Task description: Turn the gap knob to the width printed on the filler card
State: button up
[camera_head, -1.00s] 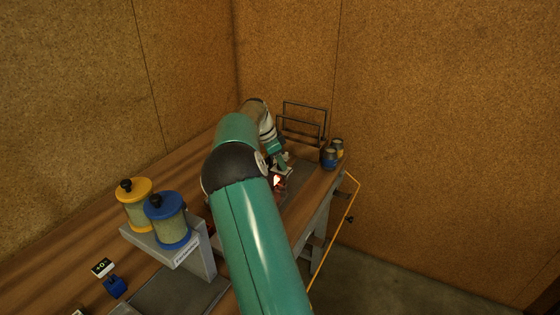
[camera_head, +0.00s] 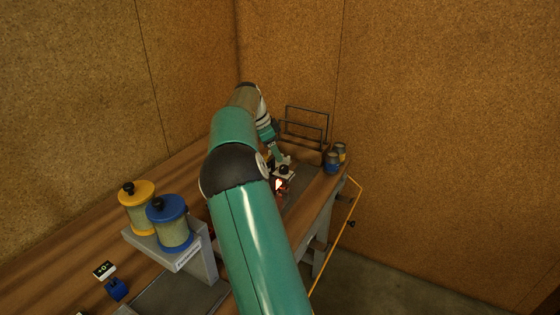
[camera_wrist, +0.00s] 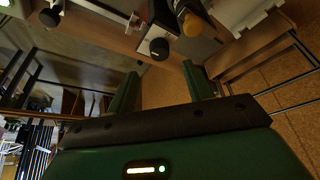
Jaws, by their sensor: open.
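In the head view my gripper (camera_head: 284,159) is a small shape at the far end of my arm, over the bench's back right part. Just below it is a black knob (camera_head: 284,169) on a small white block; a gap between them cannot be judged. In the wrist view my gripper's two green fingers (camera_wrist: 160,68) are spread with nothing between them. I cannot tell which is the gap knob. I cannot make out a filler card or a printed width.
A yellow-lidded jar (camera_head: 136,207) and a blue-lidded jar (camera_head: 169,222) stand on a grey stand (camera_head: 205,258) at the left. A wire rack (camera_head: 305,125) and small blue and yellow cans (camera_head: 333,160) are at the back. A small display (camera_head: 104,269) sits front left.

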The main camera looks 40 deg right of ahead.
jog(key=v, duration=0.7)
jog(key=shift+s, duration=0.1)
dwell(0.4)
